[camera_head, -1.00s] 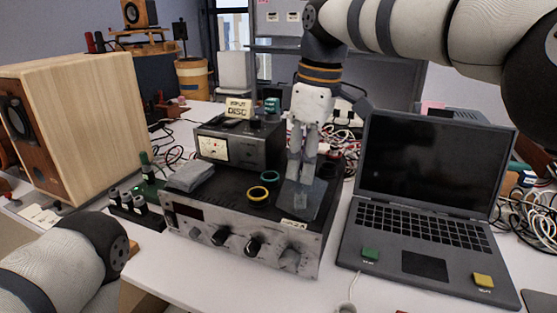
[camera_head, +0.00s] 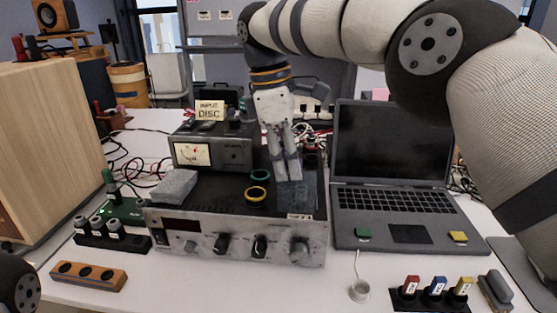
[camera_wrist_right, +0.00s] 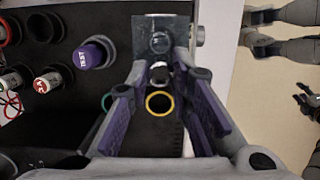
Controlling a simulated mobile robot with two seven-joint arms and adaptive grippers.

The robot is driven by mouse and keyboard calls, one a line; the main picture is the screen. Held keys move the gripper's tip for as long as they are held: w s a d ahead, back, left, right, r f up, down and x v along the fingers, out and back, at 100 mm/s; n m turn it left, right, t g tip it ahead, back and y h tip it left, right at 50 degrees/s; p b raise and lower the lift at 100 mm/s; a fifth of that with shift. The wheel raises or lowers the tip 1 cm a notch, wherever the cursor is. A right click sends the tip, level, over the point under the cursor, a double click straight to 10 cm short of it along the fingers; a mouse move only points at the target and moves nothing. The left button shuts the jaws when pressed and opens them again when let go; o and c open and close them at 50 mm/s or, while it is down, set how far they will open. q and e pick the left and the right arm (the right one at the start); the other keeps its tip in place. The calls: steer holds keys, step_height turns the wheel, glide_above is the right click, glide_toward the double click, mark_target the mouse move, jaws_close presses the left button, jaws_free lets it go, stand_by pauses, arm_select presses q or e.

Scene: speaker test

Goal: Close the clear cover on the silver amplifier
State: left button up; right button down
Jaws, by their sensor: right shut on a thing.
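The silver amplifier (camera_head: 280,230) stands on the table in the middle of the head view, its knobbed front facing me. The clear cover (camera_head: 297,196) is a see-through panel at the right of its dark top, near the front edge. In the right wrist view the cover (camera_wrist_right: 143,32) lies just beyond my fingertips. My right gripper (camera_head: 290,178) comes down from above and is shut on the cover; its fingertips also show in the wrist view (camera_wrist_right: 162,66). The exact contact and the cover's hinge are hard to make out. My left gripper is out of view.
A yellow ring (camera_head: 257,194), a teal ring (camera_head: 260,175) and a grey cloth (camera_head: 174,186) lie on the amplifier. A meter unit (camera_head: 213,152) stands behind. An open laptop (camera_head: 395,150) is close on the right, a wooden speaker (camera_head: 60,140) on the left.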

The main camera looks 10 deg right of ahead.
steer(key=shift+s+f, duration=0.1)
steer(key=shift+f, duration=0.25)
steer(key=c, duration=1.5)
jaws_free()
steer(key=shift+o, duration=0.4)
steer(key=shift+r, duration=0.1)
steer(key=shift+r, duration=0.1)
